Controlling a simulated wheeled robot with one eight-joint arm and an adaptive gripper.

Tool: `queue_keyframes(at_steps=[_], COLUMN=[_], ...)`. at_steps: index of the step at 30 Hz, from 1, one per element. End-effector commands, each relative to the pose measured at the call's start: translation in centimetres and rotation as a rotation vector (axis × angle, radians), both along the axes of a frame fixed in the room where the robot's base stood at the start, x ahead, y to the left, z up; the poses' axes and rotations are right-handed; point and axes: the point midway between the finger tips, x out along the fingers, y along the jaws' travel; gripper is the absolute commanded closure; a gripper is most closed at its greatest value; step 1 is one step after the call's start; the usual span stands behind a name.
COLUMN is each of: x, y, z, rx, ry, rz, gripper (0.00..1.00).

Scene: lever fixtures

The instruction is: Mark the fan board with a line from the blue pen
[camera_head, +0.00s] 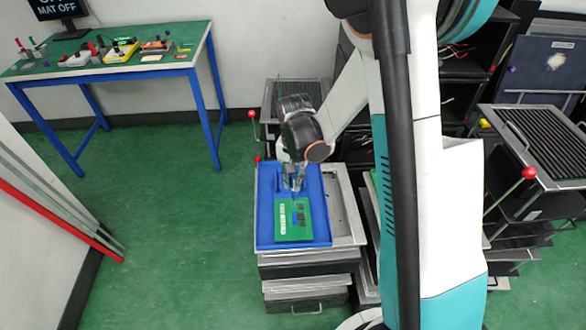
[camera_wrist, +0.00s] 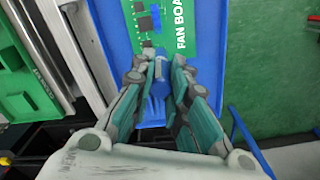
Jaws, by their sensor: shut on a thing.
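The fan board (camera_head: 294,232) is a green board with dark parts and white lettering. It lies in the blue tray (camera_head: 264,225), and it also shows at the top of the wrist view (camera_wrist: 172,38). My gripper (camera_head: 293,182) is over the tray, just beyond the board's far edge in the head view. In the wrist view my gripper (camera_wrist: 164,68) is shut on the blue pen (camera_wrist: 161,72), which points towards the board's edge. I cannot tell whether its tip touches the board. The pen is not clear in the head view.
The tray sits on a stack of grey fixtures (camera_head: 346,215). Red-knobbed levers (camera_head: 252,115) stand behind it, and another (camera_head: 528,174) is at the right. A blue-legged table (camera_head: 150,68) with tools is at the far left. Green floor is clear left of the stack.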

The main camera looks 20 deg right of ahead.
Motion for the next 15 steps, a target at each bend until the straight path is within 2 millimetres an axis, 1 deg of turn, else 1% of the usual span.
queue_keyframes(at_steps=[1, 9, 15], x=[0.1, 0.5, 0.6], y=[-0.1, -0.5, -0.6], z=[0.7, 2.9, 3.2], rx=[0.0, 0.0, 0.0], ry=[0.0, 0.0, 0.0], rz=[0.0, 0.003, 0.003], gripper=[1.0, 1.0, 1.0])
